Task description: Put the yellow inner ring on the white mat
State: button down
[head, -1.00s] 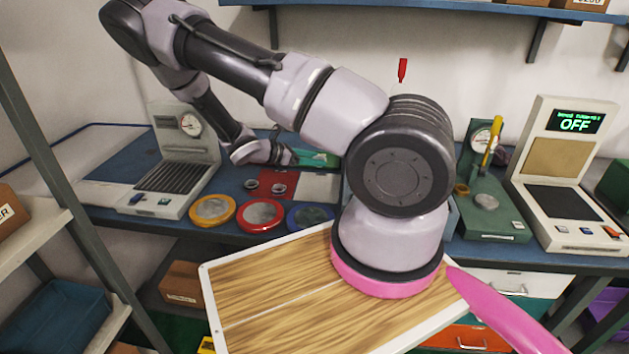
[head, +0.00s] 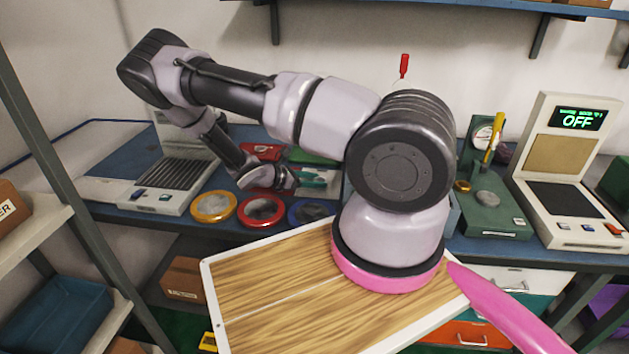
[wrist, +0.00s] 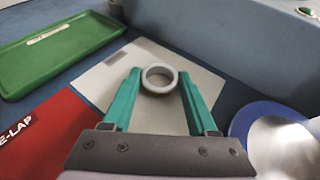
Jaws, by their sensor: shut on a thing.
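My gripper (wrist: 160,88) has teal fingers and is shut on a ring (wrist: 146,79). The ring looks pale grey in the wrist view, not yellow, and its hole faces the camera. The white mat (wrist: 196,76) lies behind and beneath the ring in that view; I cannot tell whether the ring touches it. In the head view, my gripper (head: 318,178) is over the blue bench near the wall, and its wrist hides much of the mat. The held ring cannot be made out there.
A red mat (wrist: 40,135) and a green tray (wrist: 60,50) lie beside the white mat. A blue-rimmed dish (wrist: 240,125) is at right. Yellow (head: 213,207) and red (head: 261,211) dishes line the bench front. A green gauge stand (head: 490,205) stands further right.

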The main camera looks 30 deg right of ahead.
jog(key=shift+c, duration=0.9)
grip_release()
jog(key=v, duration=1.1)
jog(key=shift+a+r, duration=0.1)
jog(key=shift+a, duration=0.2)
jog(key=shift+a+r, duration=0.2)
jog(key=shift+a, duration=0.05)
jog(key=s+a+r+m+y, duration=0.15)
jog(key=r+m+y, duration=0.3)
jog(key=r, duration=0.55)
jog(key=s+r+m+y, duration=0.3)
jog(key=r+m, duration=0.2)
jog(key=r, duration=0.4)
jog(key=s+r+m+y, duration=0.2)
jog(key=r+m+y, duration=0.25)
jog(key=r, duration=0.55)
jog(key=s+r+m+t+y, duration=0.3)
jog(key=s+r+m+t, duration=0.4)
jog(key=s+r, duration=0.7)
notch_tip(320, 180, up, 2)
jog(key=shift+r+m, duration=0.2)
jog(key=shift+m, duration=0.4)
